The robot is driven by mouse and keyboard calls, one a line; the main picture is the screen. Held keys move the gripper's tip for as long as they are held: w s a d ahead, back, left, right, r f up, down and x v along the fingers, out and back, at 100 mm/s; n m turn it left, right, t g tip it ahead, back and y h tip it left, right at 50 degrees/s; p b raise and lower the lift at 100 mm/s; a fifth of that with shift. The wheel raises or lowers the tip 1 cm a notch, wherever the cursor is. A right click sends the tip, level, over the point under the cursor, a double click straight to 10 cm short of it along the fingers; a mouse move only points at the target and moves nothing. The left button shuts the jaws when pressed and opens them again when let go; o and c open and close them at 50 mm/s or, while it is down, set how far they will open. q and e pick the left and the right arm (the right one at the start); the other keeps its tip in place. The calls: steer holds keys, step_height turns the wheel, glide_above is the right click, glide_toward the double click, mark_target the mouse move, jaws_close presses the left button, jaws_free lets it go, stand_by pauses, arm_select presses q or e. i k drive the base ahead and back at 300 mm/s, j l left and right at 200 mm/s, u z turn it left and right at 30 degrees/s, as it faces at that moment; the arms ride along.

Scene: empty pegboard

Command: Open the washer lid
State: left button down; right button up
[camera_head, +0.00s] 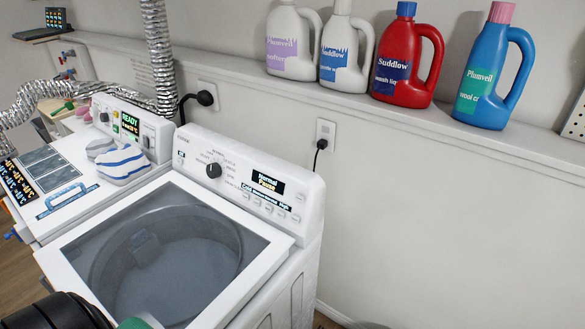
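The washer (300,235) is a white top-loader in the lower middle of the head view, with a control panel, a dark knob and a small display at its back. Its lid (165,255) has a white frame and a large glass window and lies flat, shut, on the top. The round drum shows through the glass. A black rounded part with a green piece beside it, apparently of my own arm, covers the lid's near left corner at the bottom edge. No gripper fingers are in view, so neither gripper can be seen open or shut.
A second white machine (85,180) stands at the left, with a striped cloth (120,162) on it. A silver duct (155,50) rises behind. Several detergent bottles, one of them red (405,60), stand on a wall ledge. The washer's lid top is clear.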

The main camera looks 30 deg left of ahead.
mark_target(62, 276)
steer(key=u, duration=0.45)
steer(key=k+j+u, duration=0.1)
steer(key=u, duration=0.4)
steer(key=k+j+u, duration=0.1)
steer(key=u, duration=0.8)
steer(key=j+u, duration=0.2)
steer(key=u, duration=0.3)
